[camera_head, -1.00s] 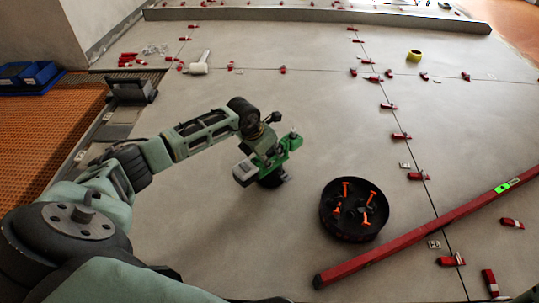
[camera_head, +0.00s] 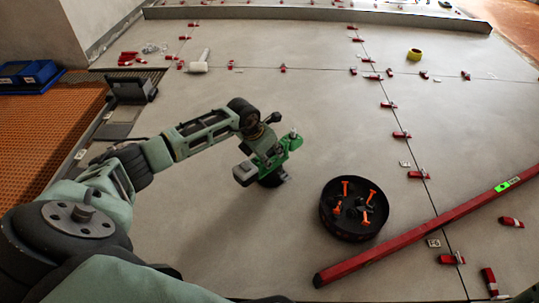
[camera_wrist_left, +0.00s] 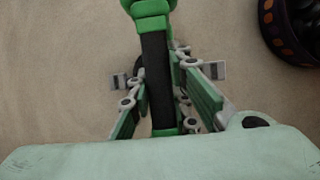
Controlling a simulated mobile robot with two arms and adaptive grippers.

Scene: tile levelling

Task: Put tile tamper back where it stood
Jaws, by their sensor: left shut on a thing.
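The tile tamper (camera_head: 286,148) is a green tool with a black grip and a dark round base. It is over the large grey tiles, left of the black bucket. My left gripper (camera_head: 262,164) is shut on it. In the left wrist view the tamper's black grip (camera_wrist_left: 157,85) passes between the fingers of my left gripper (camera_wrist_left: 168,76). The gripper partly hides the tamper, and I cannot tell whether its base touches the tile. My right gripper is not in view.
A round black bucket (camera_head: 327,216) with orange-handled tools stands close to the right. Red clips (camera_head: 401,135) line the tile joints. A white mallet (camera_head: 199,66) and yellow tape (camera_head: 414,55) lie farther back. Tile around the tamper is clear.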

